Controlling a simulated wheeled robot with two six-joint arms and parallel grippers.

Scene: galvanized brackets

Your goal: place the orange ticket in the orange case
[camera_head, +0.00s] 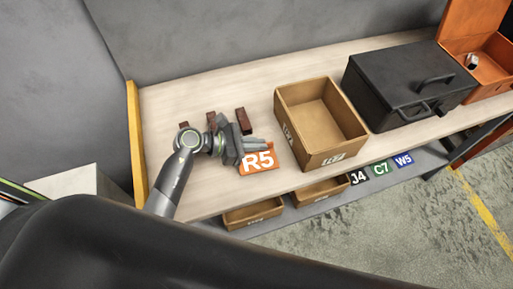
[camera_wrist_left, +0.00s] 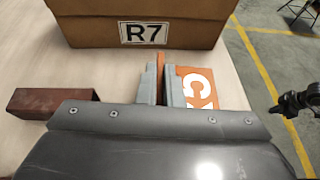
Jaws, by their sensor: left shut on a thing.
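The orange ticket (camera_head: 262,169), marked R5 in white, is at the front left of the workbench. My left gripper (camera_head: 255,145) is shut on its edge. In the left wrist view the ticket (camera_wrist_left: 188,73) shows between and beside the grey fingers (camera_wrist_left: 161,84), partly hidden by them. I cannot tell whether it still touches the bench top. The orange case (camera_head: 490,66) stands open at the far right end of the bench, its lid (camera_head: 470,22) raised at the back. A small white and dark object (camera_head: 472,61) is inside it.
An open cardboard box (camera_head: 333,143), marked R7 in the left wrist view (camera_wrist_left: 90,30), and a closed black case (camera_head: 385,88) stand between ticket and orange case. Reddish-brown blocks (camera_head: 243,120) lie by the gripper. Tickets J4, C7 and W5 (camera_head: 380,169) lie on the lower shelf.

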